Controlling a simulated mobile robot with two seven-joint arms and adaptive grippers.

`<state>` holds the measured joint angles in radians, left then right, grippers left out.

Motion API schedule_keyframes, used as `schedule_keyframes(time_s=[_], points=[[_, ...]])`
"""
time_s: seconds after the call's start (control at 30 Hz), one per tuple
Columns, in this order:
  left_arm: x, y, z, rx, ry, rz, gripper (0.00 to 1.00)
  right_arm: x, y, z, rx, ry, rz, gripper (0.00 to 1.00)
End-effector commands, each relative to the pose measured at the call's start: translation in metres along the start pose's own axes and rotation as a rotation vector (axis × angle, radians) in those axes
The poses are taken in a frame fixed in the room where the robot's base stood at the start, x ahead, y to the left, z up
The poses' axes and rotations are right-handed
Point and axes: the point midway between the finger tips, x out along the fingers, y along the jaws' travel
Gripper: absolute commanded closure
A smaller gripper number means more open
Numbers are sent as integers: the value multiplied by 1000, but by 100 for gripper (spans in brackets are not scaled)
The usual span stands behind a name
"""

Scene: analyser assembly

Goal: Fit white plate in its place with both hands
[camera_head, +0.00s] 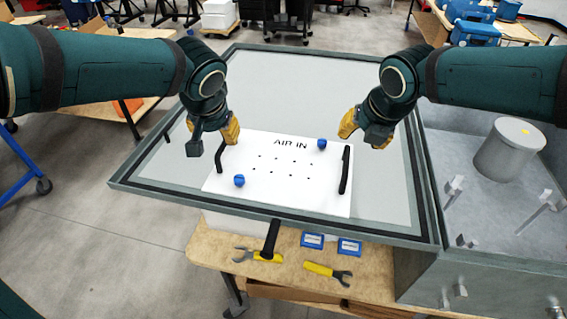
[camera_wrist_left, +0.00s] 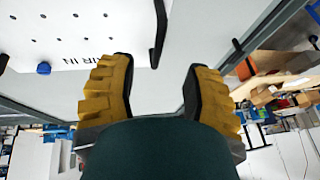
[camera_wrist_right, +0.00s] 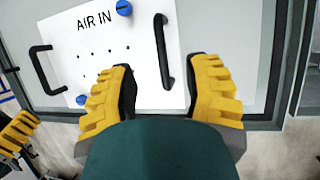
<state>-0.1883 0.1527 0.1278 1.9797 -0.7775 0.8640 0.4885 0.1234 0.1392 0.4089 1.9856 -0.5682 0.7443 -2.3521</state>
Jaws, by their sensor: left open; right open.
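The white plate (camera_head: 262,197), marked AIR IN, lies in the grey frame panel in the head view. It has a black handle on its left side (camera_head: 219,156) and another on its right side (camera_head: 345,170), two blue knobs and several small holes. My left gripper (camera_head: 228,135) is open just above the left handle; in the left wrist view that handle (camera_wrist_left: 159,35) lies beyond the fingertips. My right gripper (camera_head: 352,128) is open above the right handle; in the right wrist view the handle (camera_wrist_right: 162,50) lies ahead of the fingers. Neither gripper touches a handle.
The panel's frame (camera_head: 290,231) surrounds the plate. A wooden bench (camera_head: 210,250) in front holds a hammer (camera_head: 269,243), wrenches and two small blue boxes (camera_head: 312,240). A grey cabinet with a cylinder (camera_head: 509,148) stands at the right. The panel surface behind the plate is clear.

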Motion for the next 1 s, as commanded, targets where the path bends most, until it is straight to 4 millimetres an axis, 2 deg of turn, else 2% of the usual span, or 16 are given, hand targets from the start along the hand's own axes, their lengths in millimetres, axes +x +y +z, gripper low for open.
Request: schedule_keyframes(time_s=[0.03, 0.3, 0.5, 0.7, 1.0], points=[[11, 0, 1, 1, -5, 0, 51, 11, 0, -1, -1, 6, -1, 51], [60, 0, 1, 0, -5, 0, 51, 59, 0, -1, -2, 5, -1, 51], [87, 0, 0, 0, -2, 0, 51, 87, 0, -1, -1, 2, 0, 51], [101, 0, 0, -1, -1, 0, 51, 100, 0, 0, 0, 0, 1, 51], [103, 0, 0, 0, 0, 0, 51, 102, 0, 0, 1, -1, 0, 51]])
